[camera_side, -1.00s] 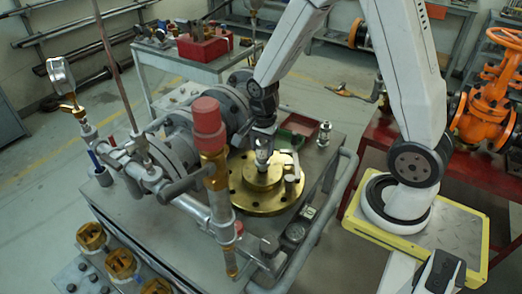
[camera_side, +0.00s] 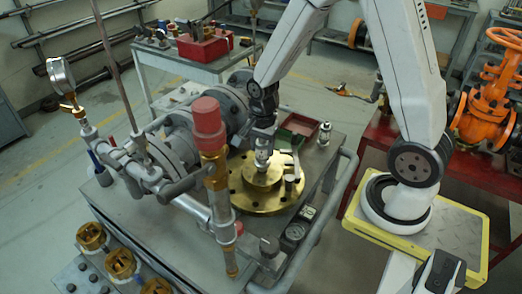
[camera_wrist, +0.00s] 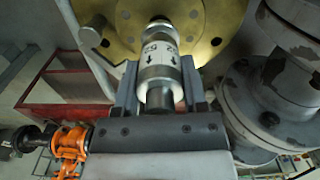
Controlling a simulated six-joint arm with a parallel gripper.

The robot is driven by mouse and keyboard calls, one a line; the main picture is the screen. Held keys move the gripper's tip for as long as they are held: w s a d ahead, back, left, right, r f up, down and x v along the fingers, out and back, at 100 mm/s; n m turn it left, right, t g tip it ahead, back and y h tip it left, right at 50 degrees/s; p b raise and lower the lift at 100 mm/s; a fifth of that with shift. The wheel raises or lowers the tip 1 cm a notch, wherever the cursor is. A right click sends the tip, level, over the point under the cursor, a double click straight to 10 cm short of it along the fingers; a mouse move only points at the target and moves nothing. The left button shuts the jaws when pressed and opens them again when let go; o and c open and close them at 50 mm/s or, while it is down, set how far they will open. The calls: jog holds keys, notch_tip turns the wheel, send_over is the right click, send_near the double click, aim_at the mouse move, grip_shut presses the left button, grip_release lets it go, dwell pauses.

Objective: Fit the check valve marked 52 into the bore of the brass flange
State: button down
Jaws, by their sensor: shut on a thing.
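The brass flange (camera_side: 243,199) lies flat on the cart, with a raised hub (camera_side: 262,178) at its middle. My gripper (camera_side: 263,150) is shut on a check valve (camera_side: 262,158), a silver cylinder held upright over the hub. In the wrist view the valve (camera_wrist: 160,58) sits between the two fingers of my gripper (camera_wrist: 160,75), its white label showing dark arrows; I cannot read its number for sure. Its far end points at the brass flange (camera_wrist: 120,25) and hides the bore. I cannot tell whether its tip touches the hub.
Another small silver valve (camera_side: 324,133) stands at the cart's back right, beside a red-edged tray (camera_side: 298,127). A grey flanged pipe assembly (camera_side: 180,135) and a red-capped brass fitting (camera_side: 209,130) stand close on the left.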

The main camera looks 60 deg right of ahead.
jog(key=shift+f, duration=1.15)
dwell(2.3)
jog(key=shift+c, duration=0.3)
grip_release()
jog(key=shift+o, duration=0.3)
jog(key=shift+r, duration=0.1)
jog(key=shift+r, duration=3.85)
